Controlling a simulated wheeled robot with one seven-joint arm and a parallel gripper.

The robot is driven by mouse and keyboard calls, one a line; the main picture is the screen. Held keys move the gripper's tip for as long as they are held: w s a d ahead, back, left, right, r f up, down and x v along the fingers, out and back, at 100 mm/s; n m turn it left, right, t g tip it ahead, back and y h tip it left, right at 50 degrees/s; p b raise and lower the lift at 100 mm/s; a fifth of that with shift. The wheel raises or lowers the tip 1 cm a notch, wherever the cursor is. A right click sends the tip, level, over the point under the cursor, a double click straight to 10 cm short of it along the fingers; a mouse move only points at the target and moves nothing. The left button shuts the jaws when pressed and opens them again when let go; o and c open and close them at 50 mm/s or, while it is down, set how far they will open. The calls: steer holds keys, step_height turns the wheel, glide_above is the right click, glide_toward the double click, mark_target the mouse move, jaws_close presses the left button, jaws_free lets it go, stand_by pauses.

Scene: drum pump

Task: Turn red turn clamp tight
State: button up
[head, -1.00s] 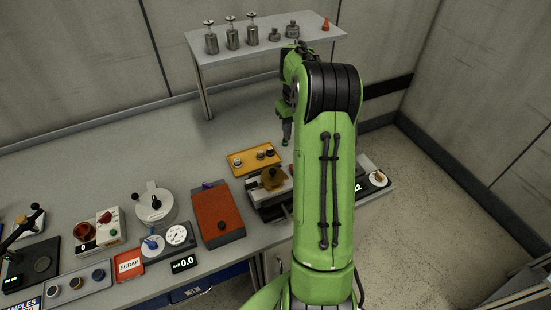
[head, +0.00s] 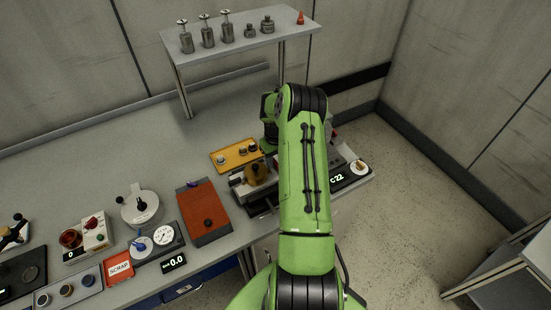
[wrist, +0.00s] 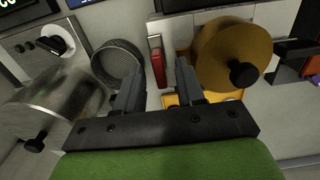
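The red turn clamp (wrist: 157,65) shows in the wrist view as a narrow red bar with a pale end, upright in the picture. My gripper (wrist: 157,72) is open, with one dark finger on each side of the red bar. Gaps show between the bar and both fingers; I cannot tell whether the bar is at fingertip depth or beyond. In the head view my arm hides the gripper and most of the clamp area; a small red piece (head: 334,134) shows just right of the arm, and I cannot tell if it is the clamp.
A brass drum (wrist: 228,50) with a black knob stands close right of my fingers. A ribbed dark round part (wrist: 118,60) and a metal cylinder (wrist: 50,108) are on the left. A yellow tray (head: 232,158) and a red-orange plate (head: 204,220) lie on the bench.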

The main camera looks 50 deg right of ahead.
steer(key=shift+f, duration=0.15)
jaws_close()
